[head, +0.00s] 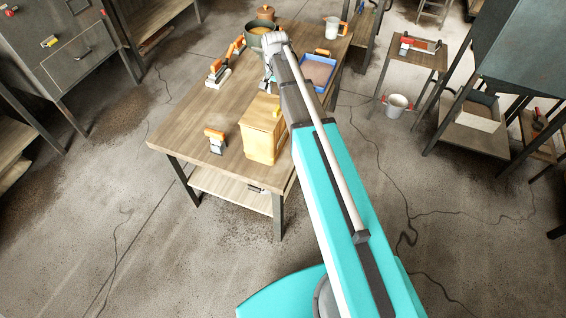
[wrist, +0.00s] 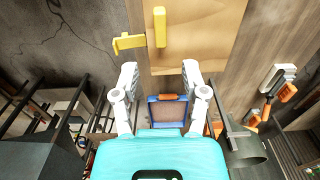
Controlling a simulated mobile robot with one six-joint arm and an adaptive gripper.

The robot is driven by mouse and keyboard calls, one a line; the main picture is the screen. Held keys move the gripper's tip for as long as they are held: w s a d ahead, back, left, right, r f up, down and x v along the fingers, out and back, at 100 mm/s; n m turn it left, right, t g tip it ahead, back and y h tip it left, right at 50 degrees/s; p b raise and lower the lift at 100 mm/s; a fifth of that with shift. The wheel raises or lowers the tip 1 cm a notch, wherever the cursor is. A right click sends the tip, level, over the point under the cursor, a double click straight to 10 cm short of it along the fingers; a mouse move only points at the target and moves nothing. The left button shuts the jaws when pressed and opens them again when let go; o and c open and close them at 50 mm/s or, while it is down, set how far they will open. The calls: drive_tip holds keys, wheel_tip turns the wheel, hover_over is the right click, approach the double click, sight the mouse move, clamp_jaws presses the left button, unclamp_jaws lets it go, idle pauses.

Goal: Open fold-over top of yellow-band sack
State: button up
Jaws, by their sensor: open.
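A tan, box-shaped object (head: 262,135) stands upright on the near part of the wooden table in the head view, with a small yellow piece near its top right. In the wrist view its tan surface (wrist: 195,40) fills the top middle, with a yellow bar (wrist: 160,27) and a yellow bracket (wrist: 129,43) on it. I cannot tell for certain that this is the yellow-band sack; no fold-over top shows clearly. My gripper (wrist: 160,72) is open and empty, its two fingers apart just short of the tan object in the wrist view.
A white bucket (head: 397,104) stands right of the table. The floor left of the table is mostly clear.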

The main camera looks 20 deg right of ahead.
drive_tip(key=shift+r+p, duration=1.9)
drive_tip(key=shift+r, duration=0.35)
drive_tip(key=s+a+f+n+b, duration=0.2)
drive_tip(key=s+f+n+b, duration=0.1)
drive_tip(key=s+f+b, duration=0.6)
drive_tip(key=s+a+f+n+b, duration=0.2)
drive_tip(key=s+f+n+b, duration=0.2)
drive_tip(key=s+f+b, duration=0.6)
drive_tip(key=s, duration=0.3)
drive_tip(key=shift+s+n, duration=0.2)
drive_tip(key=shift+n, duration=0.1)
drive_tip(key=shift+a, duration=0.1)
wheel_tip(320, 180, up, 19)
drive_tip(key=m+p, duration=0.8)
drive_tip(key=p, duration=1.1)
hover_over(277, 107)
drive_tip(key=shift+a+r, duration=0.15)
drive_tip(key=shift+f, duration=0.2)
drive_tip(key=f+b, duration=1.3)
drive_tip(key=shift+s+d+f, duration=0.15)
drive_tip(key=shift+d+f, duration=0.05)
